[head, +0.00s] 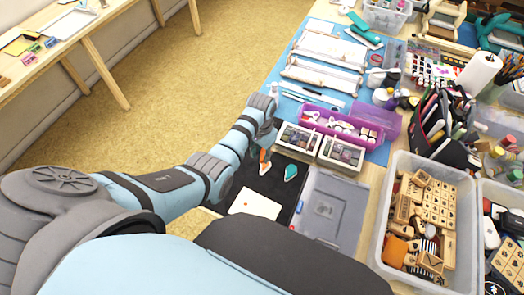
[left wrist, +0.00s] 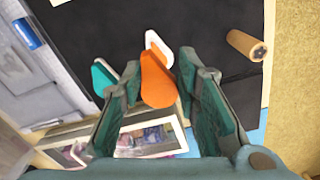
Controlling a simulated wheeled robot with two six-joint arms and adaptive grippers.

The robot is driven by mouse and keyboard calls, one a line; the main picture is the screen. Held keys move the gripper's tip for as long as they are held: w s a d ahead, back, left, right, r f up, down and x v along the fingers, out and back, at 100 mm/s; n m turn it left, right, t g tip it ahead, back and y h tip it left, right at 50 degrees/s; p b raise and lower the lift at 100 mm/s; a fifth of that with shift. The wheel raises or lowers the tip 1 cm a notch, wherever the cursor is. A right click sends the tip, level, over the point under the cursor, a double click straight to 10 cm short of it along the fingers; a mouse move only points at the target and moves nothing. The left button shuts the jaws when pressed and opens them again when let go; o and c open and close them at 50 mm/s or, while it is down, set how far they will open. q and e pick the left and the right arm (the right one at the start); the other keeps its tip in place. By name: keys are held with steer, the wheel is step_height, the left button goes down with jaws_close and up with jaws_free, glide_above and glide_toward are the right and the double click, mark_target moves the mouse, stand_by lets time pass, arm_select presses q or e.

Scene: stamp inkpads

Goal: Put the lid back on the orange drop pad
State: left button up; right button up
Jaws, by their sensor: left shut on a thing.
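My left gripper (head: 266,142) points down over the black mat (head: 243,184). In the left wrist view its two fingers (left wrist: 160,78) are closed on an orange drop-shaped lid (left wrist: 157,84). Just beyond the lid is the orange drop pad, with a white drop-shaped rim (left wrist: 157,43); the lid covers part of it. I cannot tell whether lid and pad touch. In the head view orange (head: 263,156) shows just below the gripper. A teal drop pad (head: 290,172) lies to the right; it also shows in the left wrist view (left wrist: 104,76). My right gripper is not in view.
A white card (head: 255,204) lies on the mat's near part. Two framed ink sets (head: 341,153) and a purple case (head: 344,125) stand behind. A wooden cylinder (left wrist: 246,45) lies beside the pad.

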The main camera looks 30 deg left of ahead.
mark_target(262, 168)
arm_select(q)
steer(key=shift+p, duration=0.3)
step_height(262, 168, down, 6)
steer(key=b, duration=0.4)
steer(key=shift+r, duration=0.1)
steer(key=shift+r, duration=0.1)
steer(key=shift+d, duration=0.1)
stand_by(0.7)
steer(key=shift+f, duration=0.55)
stand_by(0.8)
stand_by(0.4)
